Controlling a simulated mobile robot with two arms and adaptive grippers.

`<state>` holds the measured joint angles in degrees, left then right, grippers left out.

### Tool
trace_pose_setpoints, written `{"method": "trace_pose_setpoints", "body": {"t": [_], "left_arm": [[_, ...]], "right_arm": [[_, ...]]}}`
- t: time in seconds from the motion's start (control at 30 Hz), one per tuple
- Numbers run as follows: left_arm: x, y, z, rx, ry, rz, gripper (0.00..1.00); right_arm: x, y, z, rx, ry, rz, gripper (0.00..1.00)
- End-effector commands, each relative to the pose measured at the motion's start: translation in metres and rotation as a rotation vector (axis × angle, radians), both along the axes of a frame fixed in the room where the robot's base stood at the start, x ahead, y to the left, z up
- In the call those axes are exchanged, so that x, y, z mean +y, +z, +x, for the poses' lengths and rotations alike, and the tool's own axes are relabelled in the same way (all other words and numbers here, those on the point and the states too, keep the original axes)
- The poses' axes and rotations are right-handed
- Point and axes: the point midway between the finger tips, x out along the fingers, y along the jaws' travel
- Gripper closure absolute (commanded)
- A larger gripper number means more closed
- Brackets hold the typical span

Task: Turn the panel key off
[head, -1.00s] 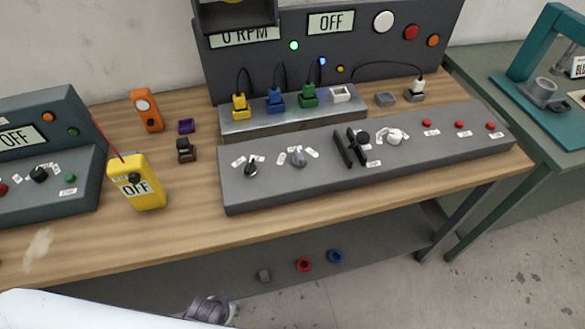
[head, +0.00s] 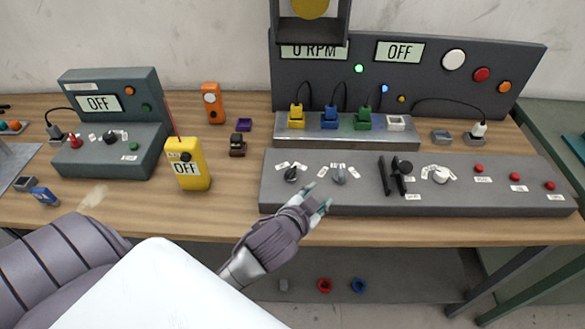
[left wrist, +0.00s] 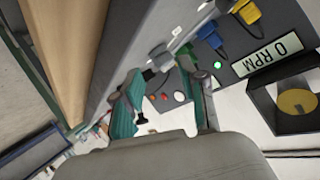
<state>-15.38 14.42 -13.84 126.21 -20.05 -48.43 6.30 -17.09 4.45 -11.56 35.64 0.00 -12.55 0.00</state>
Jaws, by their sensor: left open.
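The long grey control panel (head: 325,205) lies along the front of the bench. A black rotary switch (head: 291,173) and a grey key-like switch (head: 339,175) stand on its left part, each with small white labels around it. I cannot read their labels. My left gripper (head: 319,197) is open and empty, just in front of and below the grey switch. In the left wrist view the open teal fingers (left wrist: 167,98) point towards the panel, and a grey switch (left wrist: 160,56) shows beyond them. My right gripper is not in view.
Two black levers (head: 391,177), a white knob (head: 440,175) and red buttons (head: 514,177) sit further right. Behind stand coloured plugs on a metal block (head: 345,134) and displays reading 0 RPM and OFF (head: 400,51). A yellow meter (head: 188,165) stands left.

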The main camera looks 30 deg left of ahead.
Motion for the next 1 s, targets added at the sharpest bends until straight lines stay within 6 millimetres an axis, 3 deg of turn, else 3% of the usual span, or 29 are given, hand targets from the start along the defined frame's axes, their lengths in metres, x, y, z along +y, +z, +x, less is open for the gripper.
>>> {"method": "trace_pose_setpoints", "body": {"t": [0.1,0.2,0.33,0.4,0.47,0.53,0.6,0.67,0.77,0.8,0.9,1.0], "left_arm": [[-0.016,0.062,0.043,-0.272,-0.109,0.094,0.58],[-0.045,0.126,0.069,-0.546,-0.264,0.205,0.58],[-0.106,0.198,0.072,-0.900,-0.578,0.407,0.58],[-0.138,0.215,0.062,-1.042,-0.785,0.532,0.58],[-0.161,0.216,0.052,-1.126,-0.977,0.650,0.58],[-0.177,0.203,0.041,-1.169,-1.213,0.797,0.58],[-0.179,0.180,0.035,-1.147,-1.455,0.950,0.58],[-0.166,0.156,0.034,-1.069,-1.661,1.082,0.58],[-0.117,0.119,0.042,-0.814,-1.971,1.285,0.58],[-0.090,0.109,0.047,-0.674,-2.074,1.350,0.58],[-0.016,0.100,0.056,-0.291,-2.250,1.460,0.58],[0.048,0.107,0.058,0.053,-2.324,1.494,0.58]], "right_arm": [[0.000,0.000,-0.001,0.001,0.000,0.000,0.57],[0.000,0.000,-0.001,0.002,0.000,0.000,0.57],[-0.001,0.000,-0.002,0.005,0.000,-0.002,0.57],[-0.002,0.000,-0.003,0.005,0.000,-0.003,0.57],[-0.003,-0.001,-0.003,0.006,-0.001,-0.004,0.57],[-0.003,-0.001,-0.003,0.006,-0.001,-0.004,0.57],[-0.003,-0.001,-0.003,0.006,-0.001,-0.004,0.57],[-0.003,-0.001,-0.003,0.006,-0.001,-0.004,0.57],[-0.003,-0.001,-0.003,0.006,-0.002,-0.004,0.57],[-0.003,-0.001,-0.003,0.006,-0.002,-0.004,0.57],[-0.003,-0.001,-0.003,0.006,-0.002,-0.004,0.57],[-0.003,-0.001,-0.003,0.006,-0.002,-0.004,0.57]]}}
